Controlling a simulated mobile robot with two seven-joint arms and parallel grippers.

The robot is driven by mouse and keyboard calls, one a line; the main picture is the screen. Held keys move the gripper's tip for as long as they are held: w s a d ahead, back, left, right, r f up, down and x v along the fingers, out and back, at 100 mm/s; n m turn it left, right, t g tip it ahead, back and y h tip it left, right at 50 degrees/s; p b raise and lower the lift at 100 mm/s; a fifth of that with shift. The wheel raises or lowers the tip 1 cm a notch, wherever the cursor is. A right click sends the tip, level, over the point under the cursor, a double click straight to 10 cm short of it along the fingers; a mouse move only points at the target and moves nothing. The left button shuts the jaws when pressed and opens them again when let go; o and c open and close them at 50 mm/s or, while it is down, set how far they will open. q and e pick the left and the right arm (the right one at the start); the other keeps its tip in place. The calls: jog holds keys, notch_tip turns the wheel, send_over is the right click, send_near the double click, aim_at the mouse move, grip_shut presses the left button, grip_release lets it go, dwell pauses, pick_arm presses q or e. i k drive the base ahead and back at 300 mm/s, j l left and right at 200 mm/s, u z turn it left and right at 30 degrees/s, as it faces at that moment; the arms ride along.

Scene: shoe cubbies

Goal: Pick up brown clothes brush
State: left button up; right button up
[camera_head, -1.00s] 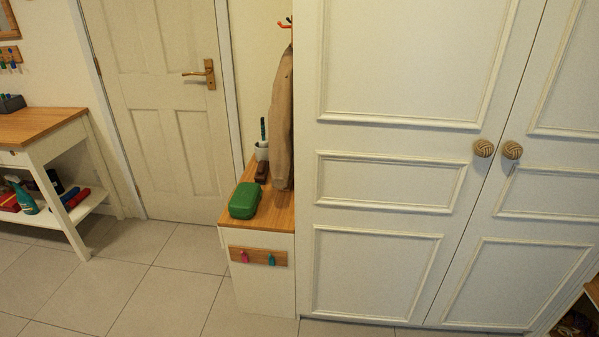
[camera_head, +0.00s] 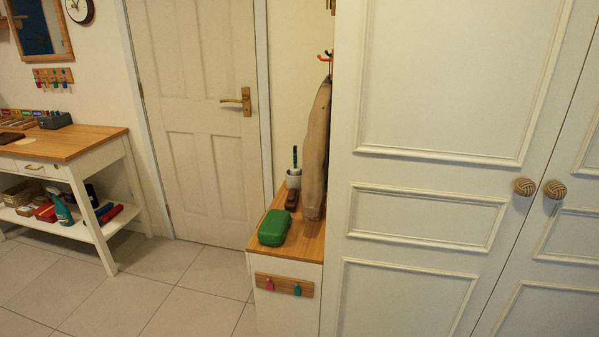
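A small brown object that looks like the clothes brush (camera_head: 291,199) lies on the wooden top of the narrow white cabinet (camera_head: 261,244), between a green case and a white cup. It is small in the view, so its details are unclear. The hanging brown coat is close on its right. Neither of my grippers is in view.
The green case (camera_head: 274,228) lies in front of the brown object, and the white cup (camera_head: 293,178) stands behind it. The brown coat (camera_head: 316,150) hangs beside the tall white wardrobe (camera_head: 420,215). A side table (camera_head: 95,140) stands left. Tiled floor (camera_head: 150,290) is clear.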

aim_at(290, 204)
jog(key=i+j+u, duration=0.5)
jog(key=i+u, duration=0.25)
jog(key=i+j+u, duration=0.1)
jog(key=i+u, duration=0.3)
jog(key=i+j+u, duration=0.1)
jog(key=i+u, duration=0.2)
jog(key=i, duration=0.15)
jog(key=i+u, duration=0.35)
jog(key=i+z, duration=0.35)
jog(key=i, duration=0.2)
jog(key=i+j+z, duration=0.3)
jog(key=i, duration=0.2)
jog(key=i+z, duration=0.2)
jog(key=z, duration=0.2)
jog(key=i+z, duration=0.15)
jog(key=z, duration=0.2)
jog(key=i+z, duration=0.2)
jog(key=z, duration=0.2)
jog(key=i+z, duration=0.15)
jog(key=z, duration=0.2)
jog(key=i+j+z, duration=0.1)
jog(key=z, duration=0.25)
jog(key=i+j+z, duration=0.15)
jog(key=z, duration=0.2)
jog(key=i+j+z, duration=0.55)
jog(key=z, duration=0.15)
jog(key=i, duration=0.1)
